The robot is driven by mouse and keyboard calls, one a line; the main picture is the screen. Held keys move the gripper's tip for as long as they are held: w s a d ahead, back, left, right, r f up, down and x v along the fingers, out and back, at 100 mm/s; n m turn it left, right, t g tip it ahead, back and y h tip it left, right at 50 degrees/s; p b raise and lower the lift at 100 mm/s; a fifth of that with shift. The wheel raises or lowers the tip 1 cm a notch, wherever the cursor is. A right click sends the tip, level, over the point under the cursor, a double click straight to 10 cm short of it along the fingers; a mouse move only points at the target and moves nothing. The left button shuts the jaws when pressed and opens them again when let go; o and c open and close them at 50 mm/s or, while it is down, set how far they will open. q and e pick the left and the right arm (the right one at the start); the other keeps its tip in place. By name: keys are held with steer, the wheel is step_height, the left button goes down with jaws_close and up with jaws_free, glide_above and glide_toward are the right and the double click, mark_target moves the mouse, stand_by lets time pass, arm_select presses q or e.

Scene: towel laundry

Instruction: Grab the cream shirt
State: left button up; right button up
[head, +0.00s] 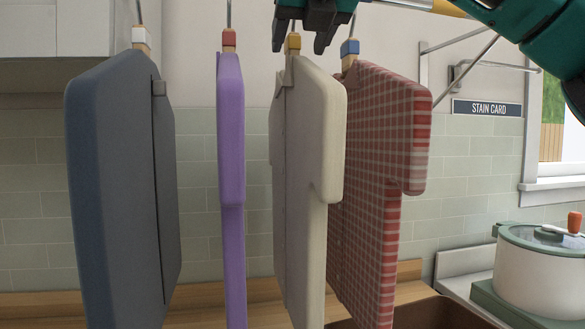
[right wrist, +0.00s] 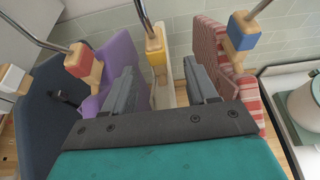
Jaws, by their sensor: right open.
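The cream shirt (head: 310,130) hangs edge-on from a wooden hanger neck with a yellow band (head: 293,42), third from the left in the row. My right gripper (head: 303,38) is above it at the top of the head view, its dark fingers apart on either side of the hanger neck. In the right wrist view, the open fingers (right wrist: 160,78) straddle the cream shirt (right wrist: 165,97) and its yellow-banded neck (right wrist: 156,52). I cannot tell whether either finger touches it. My left gripper is not in view.
A purple shirt (head: 230,130) hangs close on the left, and a red checked shirt (head: 385,130) close on the right. A dark blue garment (head: 115,180) hangs at far left. A lidded pot (head: 540,270) stands at lower right.

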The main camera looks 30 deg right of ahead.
mark_target(295, 52)
steer(key=shift+x, duration=1.55)
steer(key=shift+a, duration=0.1)
steer(key=shift+c, duration=0.2)
jaws_close()
